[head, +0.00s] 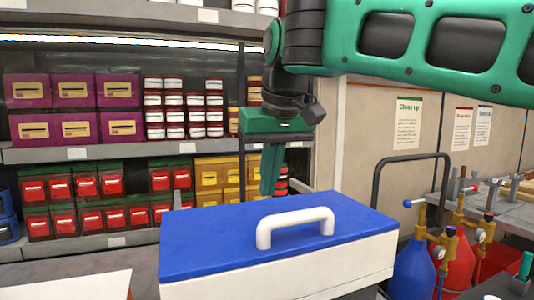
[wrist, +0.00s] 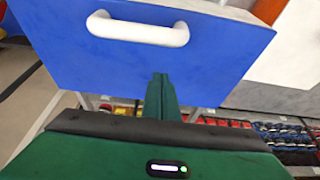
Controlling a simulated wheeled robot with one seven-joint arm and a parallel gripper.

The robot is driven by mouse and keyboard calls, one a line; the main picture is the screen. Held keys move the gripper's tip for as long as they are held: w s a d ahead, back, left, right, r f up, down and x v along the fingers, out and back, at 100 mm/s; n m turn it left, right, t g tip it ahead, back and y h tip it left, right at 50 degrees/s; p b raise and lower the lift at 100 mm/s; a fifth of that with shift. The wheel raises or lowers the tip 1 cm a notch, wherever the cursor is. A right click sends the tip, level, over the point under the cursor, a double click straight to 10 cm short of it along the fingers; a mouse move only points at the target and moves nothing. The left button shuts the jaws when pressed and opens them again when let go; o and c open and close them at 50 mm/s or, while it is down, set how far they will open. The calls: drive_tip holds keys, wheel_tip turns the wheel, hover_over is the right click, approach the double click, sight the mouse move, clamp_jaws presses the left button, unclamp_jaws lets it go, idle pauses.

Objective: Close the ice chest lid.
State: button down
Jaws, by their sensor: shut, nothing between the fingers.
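The ice chest has a blue lid (head: 215,235) with a white handle (head: 295,225) and a white body (head: 330,268). In the head view the lid lies flat over the body, and I see no gap along the near side. The far side is hidden. My green gripper (head: 268,188) points down just behind the lid's far edge, with its fingers together and empty. In the wrist view the blue lid (wrist: 90,60) and its handle (wrist: 137,28) fill the upper part. The shut fingers (wrist: 161,80) overlap the lid's edge there; I cannot tell if they touch it.
Shelves (head: 100,153) with purple, red and yellow boxes stand behind at the left. At the right are a dark metal hoop (head: 412,156), blue and red bottles (head: 413,270) with brass fittings, and a workbench (head: 500,205). A white surface (head: 70,286) is at lower left.

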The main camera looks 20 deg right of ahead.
drive_tip(key=v, duration=0.6)
drive_tip(key=shift+r, duration=0.45)
